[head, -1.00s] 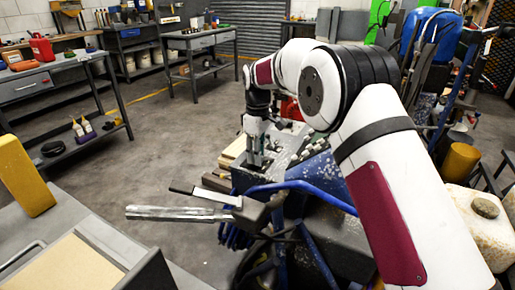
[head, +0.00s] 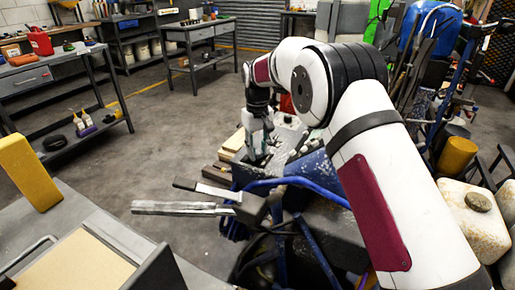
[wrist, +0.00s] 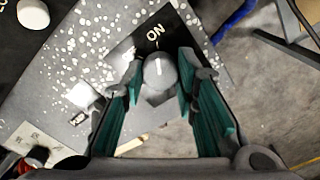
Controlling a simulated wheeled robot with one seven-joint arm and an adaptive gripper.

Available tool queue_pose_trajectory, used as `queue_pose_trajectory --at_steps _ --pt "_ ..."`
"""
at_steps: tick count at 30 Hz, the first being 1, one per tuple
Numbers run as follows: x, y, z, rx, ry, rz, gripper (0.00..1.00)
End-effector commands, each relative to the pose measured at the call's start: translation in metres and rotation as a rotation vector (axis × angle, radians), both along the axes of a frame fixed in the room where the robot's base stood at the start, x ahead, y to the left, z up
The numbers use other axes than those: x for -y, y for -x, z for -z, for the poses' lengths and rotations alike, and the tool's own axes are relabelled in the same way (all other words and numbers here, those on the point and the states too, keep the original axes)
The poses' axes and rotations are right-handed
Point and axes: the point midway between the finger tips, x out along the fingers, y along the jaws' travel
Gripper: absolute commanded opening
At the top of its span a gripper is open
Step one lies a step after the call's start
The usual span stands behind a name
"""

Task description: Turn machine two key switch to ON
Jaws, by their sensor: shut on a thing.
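The key switch (wrist: 158,72) is a round grey knob with a short white line, on a black plate on the paint-spotted grey panel (wrist: 75,60) of the blue machine. White "ON" lettering sits on the plate just beyond the knob, and the white line points roughly toward it. My gripper (wrist: 160,85) is shut on the knob, with one green-padded finger on each side. In the head view my gripper (head: 258,158) reaches down onto the machine's top panel, and the knob is too small to tell there.
The machine's handle (head: 188,208) sticks out to the left, with blue hoses (head: 300,182) around it. A grey bench with a yellow block (head: 28,172) is at near left. White jugs (head: 480,222) stand at right. The floor behind the machine is clear.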

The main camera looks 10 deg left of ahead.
Motion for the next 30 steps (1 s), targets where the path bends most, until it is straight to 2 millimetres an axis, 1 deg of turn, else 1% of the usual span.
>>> queue_pose_trajectory --at_steps 14,15,17,26,30 --pt "-0.001 0.001 0.001 -0.003 -0.001 0.013 0.00" --pt "-0.001 0.001 0.001 -0.003 -0.001 0.012 0.34" --pt "-0.001 0.001 0.001 -0.002 -0.001 0.012 0.48" --pt "0.000 0.000 0.000 -0.001 -0.001 0.012 0.48" --pt "-0.001 0.000 -0.010 0.002 -0.001 0.012 0.48"
